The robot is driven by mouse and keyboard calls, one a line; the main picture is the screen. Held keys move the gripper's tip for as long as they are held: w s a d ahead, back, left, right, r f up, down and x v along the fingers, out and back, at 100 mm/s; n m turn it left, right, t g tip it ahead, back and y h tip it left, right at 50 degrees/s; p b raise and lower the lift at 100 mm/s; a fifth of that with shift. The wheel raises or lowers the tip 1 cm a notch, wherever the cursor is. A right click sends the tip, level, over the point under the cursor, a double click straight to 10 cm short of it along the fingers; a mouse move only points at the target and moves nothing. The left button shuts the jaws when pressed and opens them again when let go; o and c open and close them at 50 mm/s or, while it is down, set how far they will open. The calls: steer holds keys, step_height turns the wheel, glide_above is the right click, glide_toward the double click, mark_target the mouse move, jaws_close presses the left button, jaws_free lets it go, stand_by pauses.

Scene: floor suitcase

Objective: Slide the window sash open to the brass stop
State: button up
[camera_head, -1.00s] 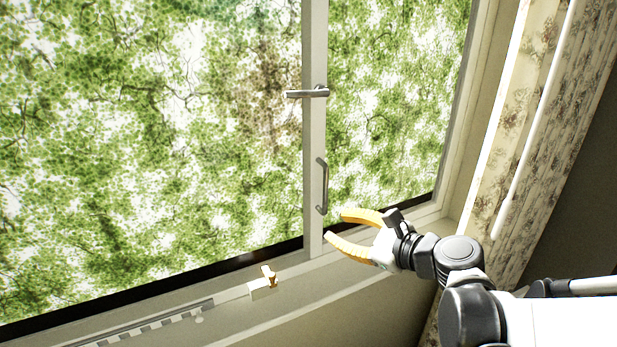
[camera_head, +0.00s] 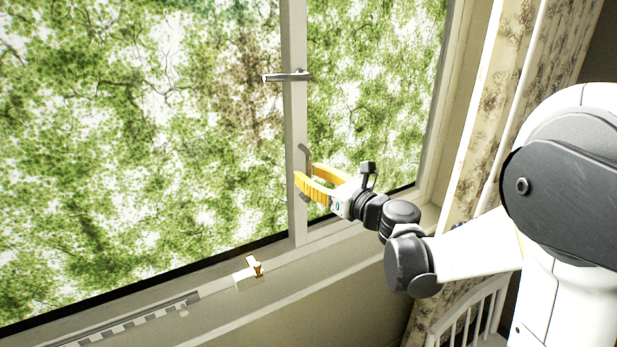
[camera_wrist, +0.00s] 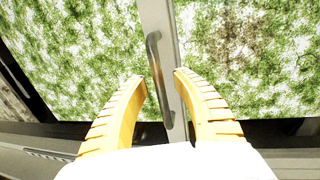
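The window sash has a pale upright stile (camera_head: 294,120) with a grey bar handle (camera_head: 307,154) on its lower part. A silver lever handle (camera_head: 287,76) sits higher on the stile. The brass stop (camera_head: 255,266) stands on the sill track, below and left of the stile's foot. My gripper (camera_head: 301,173) has yellow fingers, is open and is at the bar handle. In the wrist view the bar handle (camera_wrist: 157,75) runs upright between the two spread fingertips (camera_wrist: 160,78). I cannot tell whether either finger touches it.
A ruled scale strip (camera_head: 130,325) runs along the sill at the lower left. A floral curtain (camera_head: 500,90) with a white rod hangs at the right. A white slatted piece (camera_head: 470,320) stands at the lower right. The sill left of the stile is mostly clear.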

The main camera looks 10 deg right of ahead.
steer(key=shift+w+a, duration=0.15)
steer(key=shift+w, duration=0.05)
jaws_close()
steer(key=s+a, duration=0.4)
steer(key=a, duration=0.7)
steer(key=shift+a, duration=0.4)
jaws_free()
